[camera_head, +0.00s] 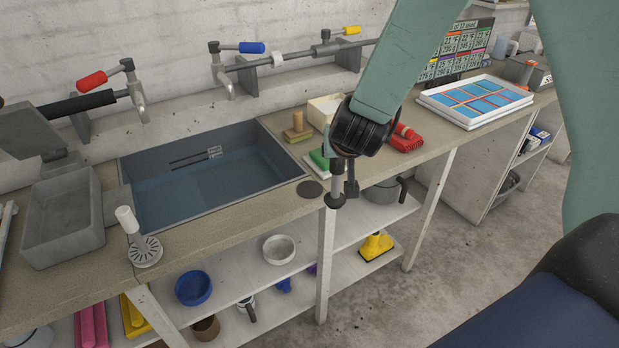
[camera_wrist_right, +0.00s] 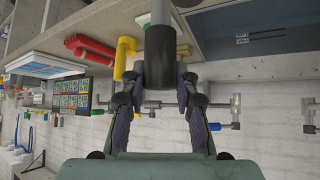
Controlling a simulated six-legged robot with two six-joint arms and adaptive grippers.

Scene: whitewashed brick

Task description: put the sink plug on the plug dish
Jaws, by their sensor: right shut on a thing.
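My right gripper (camera_head: 345,168) is over the front edge of the counter, right of the sink. In the right wrist view the gripper (camera_wrist_right: 159,100) is shut around a black cylinder with a grey rod, apparently the sink plug (camera_wrist_right: 160,62). In the head view its grey stem hangs below the gripper and ends in a dark rounded tip (camera_head: 335,201). The held top is partly hidden by the fingers. A flat dark round disc, probably the plug dish (camera_head: 310,188), lies on the counter just left of the tip. The tip looks apart from it. My left gripper is not in view.
The sink (camera_head: 200,185) holds water. A slotted disc with a white handle (camera_head: 145,252) is at its front left. A shelf below holds bowls.

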